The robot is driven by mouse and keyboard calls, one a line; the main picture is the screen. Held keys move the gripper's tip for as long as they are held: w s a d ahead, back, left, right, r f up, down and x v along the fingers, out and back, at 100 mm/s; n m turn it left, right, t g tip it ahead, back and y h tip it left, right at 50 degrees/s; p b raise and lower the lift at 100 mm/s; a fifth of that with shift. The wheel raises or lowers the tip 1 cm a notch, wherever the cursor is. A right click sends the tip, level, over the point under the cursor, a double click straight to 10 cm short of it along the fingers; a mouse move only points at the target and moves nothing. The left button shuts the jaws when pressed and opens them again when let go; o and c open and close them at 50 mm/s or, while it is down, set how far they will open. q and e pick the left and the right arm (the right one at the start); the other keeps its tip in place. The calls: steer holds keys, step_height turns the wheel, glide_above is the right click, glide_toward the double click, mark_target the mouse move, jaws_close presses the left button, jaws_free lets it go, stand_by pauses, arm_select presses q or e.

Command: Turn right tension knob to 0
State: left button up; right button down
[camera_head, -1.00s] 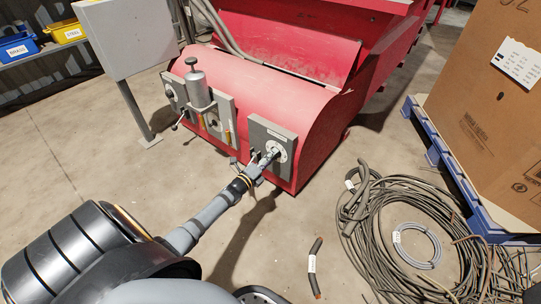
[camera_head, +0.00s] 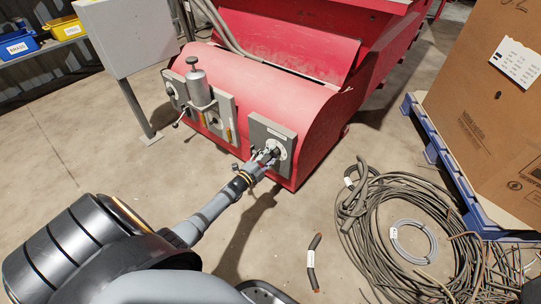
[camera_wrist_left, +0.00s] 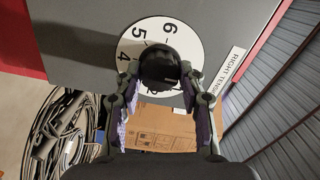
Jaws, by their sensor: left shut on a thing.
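The right tension knob (camera_wrist_left: 159,66) is black and round, set on a white dial (camera_wrist_left: 190,42) in the left wrist view. The numbers 4, 5 and 6 show on the dial; the fingers and knob hide part of the scale. A label (camera_wrist_left: 229,70) beside it reads "RIGHT TENS…". The dial is on a grey plate (camera_head: 260,130) at the right of the red machine in the head view. My left gripper (camera_head: 267,156) is shut on the knob, with one finger on each side of it. I cannot read which number the knob points to. My right gripper is not in view.
Other grey panels (camera_head: 222,120) with a metal cylinder (camera_head: 198,88) and small levers are left on the red machine (camera_head: 280,95). Coiled cables (camera_head: 375,220) and a short cable piece (camera_head: 312,262) lie on the floor. A cardboard box (camera_head: 490,120) stands on a blue pallet (camera_head: 445,175).

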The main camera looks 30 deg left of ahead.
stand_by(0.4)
arm_select(q)
steer(key=o, duration=1.2)
steer(key=shift+s, duration=0.1)
steer(key=s, duration=0.8)
steer(key=s+a, duration=0.1)
steer(key=s, duration=0.2)
steer(key=shift+s, duration=0.4)
